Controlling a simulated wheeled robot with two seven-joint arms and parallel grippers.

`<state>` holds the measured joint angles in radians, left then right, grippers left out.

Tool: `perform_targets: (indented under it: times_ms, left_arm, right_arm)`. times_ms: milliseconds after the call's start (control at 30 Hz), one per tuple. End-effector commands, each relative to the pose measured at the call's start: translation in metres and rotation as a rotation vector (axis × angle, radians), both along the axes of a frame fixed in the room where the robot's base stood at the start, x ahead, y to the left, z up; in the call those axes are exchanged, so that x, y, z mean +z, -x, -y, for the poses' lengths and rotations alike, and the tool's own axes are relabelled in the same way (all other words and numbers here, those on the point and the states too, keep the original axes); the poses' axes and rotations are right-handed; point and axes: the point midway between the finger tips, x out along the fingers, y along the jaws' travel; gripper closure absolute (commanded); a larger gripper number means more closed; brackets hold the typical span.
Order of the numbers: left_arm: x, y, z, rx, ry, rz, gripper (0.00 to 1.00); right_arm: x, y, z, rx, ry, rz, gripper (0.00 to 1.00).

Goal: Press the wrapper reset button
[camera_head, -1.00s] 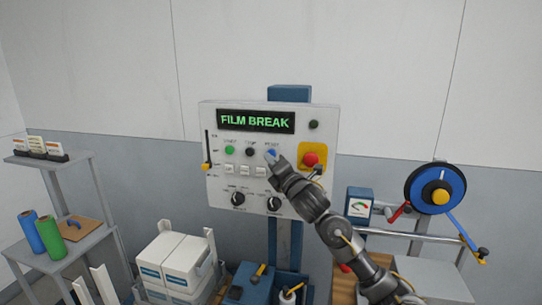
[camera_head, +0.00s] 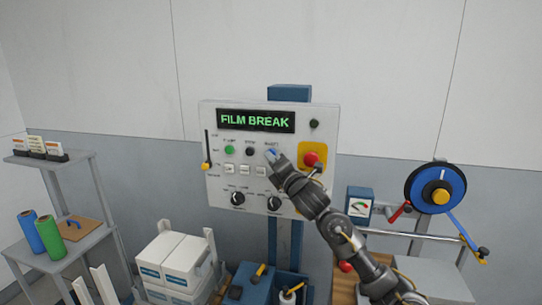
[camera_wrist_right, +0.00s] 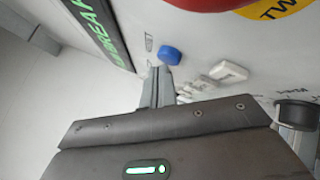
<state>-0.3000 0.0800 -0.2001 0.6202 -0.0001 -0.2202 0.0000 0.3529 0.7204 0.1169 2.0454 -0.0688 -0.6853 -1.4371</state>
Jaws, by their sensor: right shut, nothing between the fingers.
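The control panel (camera_head: 221,187) faces me, with a display (camera_head: 256,121) that reads "FILM BREAK" in green. The blue reset button (camera_head: 270,153) is in the row under the display, right of the green button (camera_head: 229,150) and the black button (camera_head: 250,152). My right gripper (camera_head: 273,158) is shut and empty, its tips at the reset button and partly covering it. In the right wrist view the shut fingertips (camera_wrist_right: 160,72) are right at the edge of the blue button (camera_wrist_right: 170,55); I cannot tell whether they touch it. My left gripper is not in view.
A red stop button (camera_head: 311,159) on a yellow plate sits just right of my gripper. White switches (camera_head: 245,170) and black knobs (camera_head: 238,198) lie below. A blue reel (camera_head: 418,190) stands at right, white boxes (camera_head: 173,262) and a shelf (camera_head: 62,252) at left.

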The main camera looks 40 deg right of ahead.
Motion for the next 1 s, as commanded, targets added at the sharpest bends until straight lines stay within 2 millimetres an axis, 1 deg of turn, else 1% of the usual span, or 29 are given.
perform_targets:
  times_ms: [367, 1000]
  left_arm:
    - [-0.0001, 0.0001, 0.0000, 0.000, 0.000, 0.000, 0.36]
    - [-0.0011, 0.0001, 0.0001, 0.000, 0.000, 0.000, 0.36]
  right_arm:
    - [0.0000, -0.0005, 0.0006, 0.000, 0.000, 0.000, 1.00]
    - [-0.0003, -0.0050, 0.0071, -0.001, 0.000, -0.001, 1.00]
